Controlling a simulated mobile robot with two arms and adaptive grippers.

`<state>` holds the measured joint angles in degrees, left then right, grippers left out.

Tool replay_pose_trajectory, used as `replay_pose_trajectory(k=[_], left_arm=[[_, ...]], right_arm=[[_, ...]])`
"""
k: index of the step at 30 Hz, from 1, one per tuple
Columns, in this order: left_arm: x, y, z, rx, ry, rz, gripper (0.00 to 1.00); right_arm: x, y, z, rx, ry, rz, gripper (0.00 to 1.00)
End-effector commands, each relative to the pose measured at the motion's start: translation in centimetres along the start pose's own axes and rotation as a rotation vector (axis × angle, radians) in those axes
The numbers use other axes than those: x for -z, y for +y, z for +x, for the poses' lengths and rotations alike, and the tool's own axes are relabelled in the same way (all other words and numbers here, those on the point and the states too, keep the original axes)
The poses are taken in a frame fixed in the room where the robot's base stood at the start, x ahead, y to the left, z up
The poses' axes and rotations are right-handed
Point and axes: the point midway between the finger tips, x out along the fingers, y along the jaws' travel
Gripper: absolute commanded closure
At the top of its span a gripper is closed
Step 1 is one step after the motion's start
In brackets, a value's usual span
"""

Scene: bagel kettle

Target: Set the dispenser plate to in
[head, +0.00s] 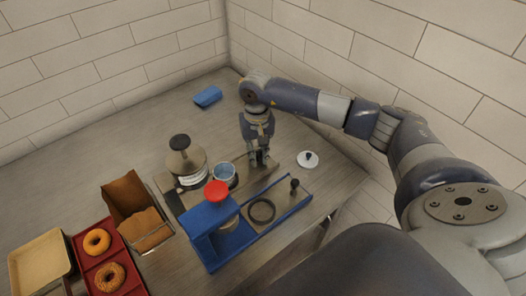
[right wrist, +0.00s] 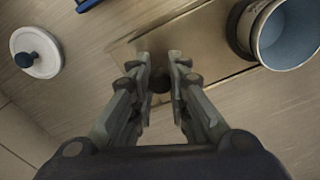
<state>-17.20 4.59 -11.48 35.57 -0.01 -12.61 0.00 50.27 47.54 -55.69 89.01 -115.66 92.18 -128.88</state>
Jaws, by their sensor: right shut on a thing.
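My right gripper (head: 260,163) points down at the right end of a flat brownish plate (head: 240,190). In the right wrist view its fingertips (right wrist: 160,68) are closed around a small dark knob (right wrist: 159,82) on the plate (right wrist: 205,45). A blue cup (head: 223,174) stands at the plate's other side, close to a metal kettle-like vessel (head: 186,163) with a black knob; the cup also shows in the right wrist view (right wrist: 285,35). The fingers hide most of the knob in the head view. My left gripper is not in view.
A blue press with a red knob (head: 216,190) and a blue-edged base with a ring (head: 262,210) stand in front. A white lid (head: 308,159) lies to the right. A blue block (head: 208,97) lies behind. A red tray (head: 84,245) with bagels is at left.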

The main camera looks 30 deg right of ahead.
Motion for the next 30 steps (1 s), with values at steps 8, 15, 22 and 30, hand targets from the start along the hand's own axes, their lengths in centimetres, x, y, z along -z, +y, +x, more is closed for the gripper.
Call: replay_pose_trajectory(k=[8,15,22,30], left_arm=[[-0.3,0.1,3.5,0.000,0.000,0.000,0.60],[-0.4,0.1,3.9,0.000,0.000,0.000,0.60],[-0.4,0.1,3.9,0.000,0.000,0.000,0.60],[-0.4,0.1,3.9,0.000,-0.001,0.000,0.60]], right_arm=[[-2.6,-6.7,0.4,0.005,0.003,-0.007,1.00],[-3.4,-8.3,-0.1,0.004,0.002,-0.001,1.00],[-3.5,-8.4,-0.1,0.006,0.001,-0.003,0.82],[-3.5,-8.3,0.0,0.004,0.000,-0.003,0.62]])
